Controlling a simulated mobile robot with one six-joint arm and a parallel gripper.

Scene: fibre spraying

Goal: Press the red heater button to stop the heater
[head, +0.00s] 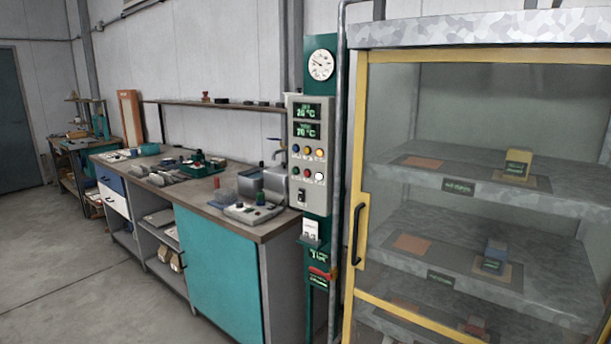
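A grey control panel (309,185) is mounted on a dark green post (320,85), right of the workbench. It has two small green-lit displays (307,121) at the top. Below them are two rows of small round buttons. The upper row (308,151) shows blue, orange and yellow ones. A dark switch (301,196) sits beneath. The labels are unreadable. My gripper is not in view.
A glass-fronted cabinet (357,190) with a yellow frame stands right of the panel, its door looking closed, with blocks on its shelves. A cluttered workbench (216,196) runs along the wall to the left. The floor (75,260) at front left is clear.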

